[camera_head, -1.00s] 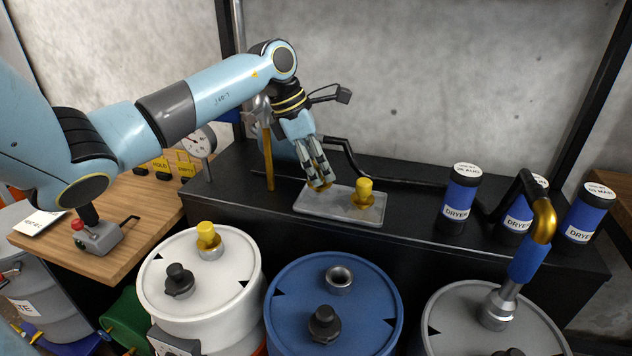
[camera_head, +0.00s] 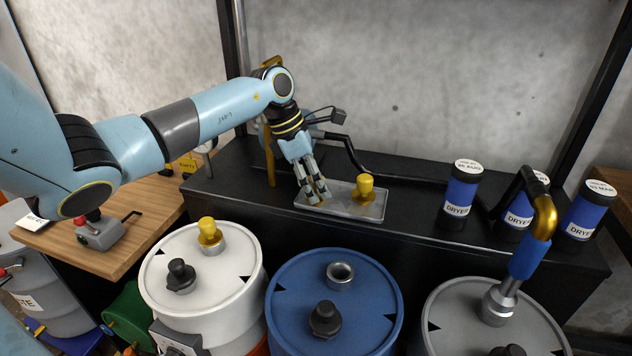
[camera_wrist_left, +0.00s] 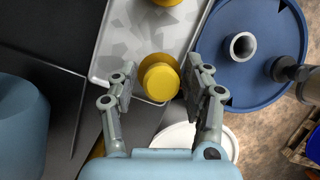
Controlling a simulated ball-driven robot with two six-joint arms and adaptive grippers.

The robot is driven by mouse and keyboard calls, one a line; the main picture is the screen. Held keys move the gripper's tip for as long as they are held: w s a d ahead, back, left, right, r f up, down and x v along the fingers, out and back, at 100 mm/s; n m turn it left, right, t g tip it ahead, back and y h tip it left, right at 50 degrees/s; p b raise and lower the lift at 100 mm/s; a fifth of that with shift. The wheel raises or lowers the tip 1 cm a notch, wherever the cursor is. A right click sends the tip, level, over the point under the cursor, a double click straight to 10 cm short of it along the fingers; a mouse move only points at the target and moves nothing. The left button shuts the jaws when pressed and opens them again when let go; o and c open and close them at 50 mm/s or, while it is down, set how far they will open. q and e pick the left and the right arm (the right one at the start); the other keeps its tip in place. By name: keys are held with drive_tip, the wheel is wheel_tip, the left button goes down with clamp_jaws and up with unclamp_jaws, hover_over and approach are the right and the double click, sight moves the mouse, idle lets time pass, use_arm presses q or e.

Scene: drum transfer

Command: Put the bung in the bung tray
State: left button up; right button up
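My left gripper (camera_head: 316,196) points down over the left part of the shallow grey bung tray (camera_head: 345,213), low and close to it. Behind this bung is the tray's rim (camera_wrist_left: 104,60); I cannot tell whether the bung touches the tray. In the head view the fingers mostly hide the held bung. A second yellow bung (camera_head: 365,187) stands upright on the right part of the tray. My right gripper is not in view.
A white drum (camera_head: 235,290) with a yellow bung (camera_head: 209,232), a blue drum (camera_head: 285,332) with an open hole (camera_head: 340,274) and a grey drum (camera_head: 455,330) stand in front of the black shelf. Blue dryer canisters (camera_head: 461,195) stand right of the tray.

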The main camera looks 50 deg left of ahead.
use_arm(q)
drive_tip(key=shift+r, duration=0.2)
drive_tip(key=v, duration=1.2)
idle(0.4)
